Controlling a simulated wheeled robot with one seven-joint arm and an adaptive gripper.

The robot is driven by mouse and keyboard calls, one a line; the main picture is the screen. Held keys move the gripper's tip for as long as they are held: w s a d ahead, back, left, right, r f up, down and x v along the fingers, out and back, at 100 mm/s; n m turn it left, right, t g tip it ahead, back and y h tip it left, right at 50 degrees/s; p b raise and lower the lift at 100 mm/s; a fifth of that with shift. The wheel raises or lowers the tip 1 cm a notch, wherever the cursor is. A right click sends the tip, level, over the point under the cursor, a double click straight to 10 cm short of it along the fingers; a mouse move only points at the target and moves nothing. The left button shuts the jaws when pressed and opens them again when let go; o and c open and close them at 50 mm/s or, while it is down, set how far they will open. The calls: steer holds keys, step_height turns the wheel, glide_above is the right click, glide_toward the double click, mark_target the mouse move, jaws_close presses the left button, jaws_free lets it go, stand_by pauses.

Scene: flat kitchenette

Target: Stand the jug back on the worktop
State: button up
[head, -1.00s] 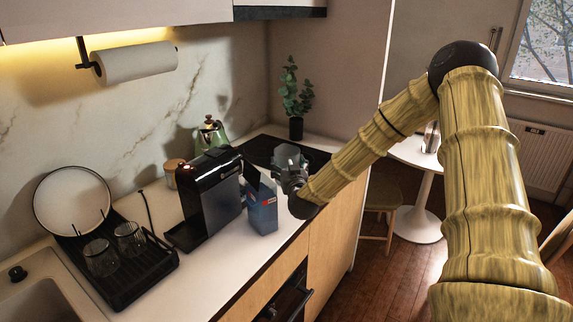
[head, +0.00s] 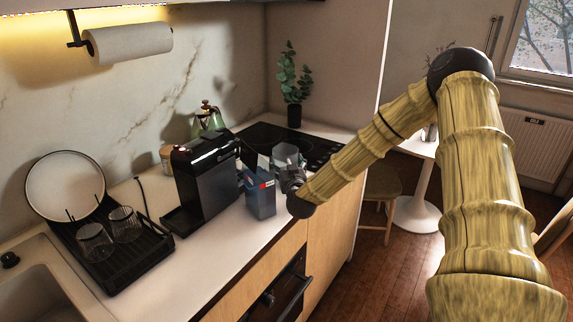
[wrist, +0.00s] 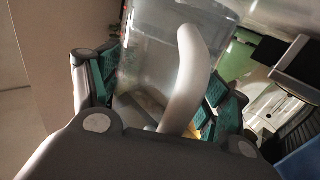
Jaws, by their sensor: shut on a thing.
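The jug (head: 286,153) is clear, and in the head view it is at the far end of the worktop (head: 225,245), in front of the dark hob. My gripper (head: 291,172) is shut on it from the right front side. In the wrist view the clear jug body (wrist: 148,55) stands between the teal-padded fingers, with its pale curved handle (wrist: 188,85) facing the camera. The jug looks roughly upright in the head view. Its base is hidden by my gripper and the carton, so I cannot tell whether it touches the surface.
A blue-grey carton (head: 261,200) stands just left of my gripper, close to the jug. A black coffee machine (head: 207,180), green kettle (head: 208,120) and drying rack (head: 118,252) with glasses are further left. A plant (head: 293,85) stands behind the hob (head: 262,137). Free worktop shows along the front edge.

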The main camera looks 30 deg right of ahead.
steer(key=shift+s+f+b, duration=0.35)
steer(key=shift+f+b, duration=0.2)
steer(key=shift+f, duration=0.3)
stand_by(0.3)
steer(key=shift+s+a+f, duration=0.1)
steer(key=shift+f, duration=0.15)
steer(key=shift+s+f+b, duration=0.1)
steer(key=shift+f+b, duration=0.05)
steer(key=shift+b, duration=0.15)
steer(key=o, duration=1.4)
steer(key=shift+c, duration=0.2)
steer(key=shift+w+r, duration=0.25)
steer(key=shift+r, duration=0.35)
step_height(320, 180, up, 11)
steer(key=shift+w+r, duration=0.15)
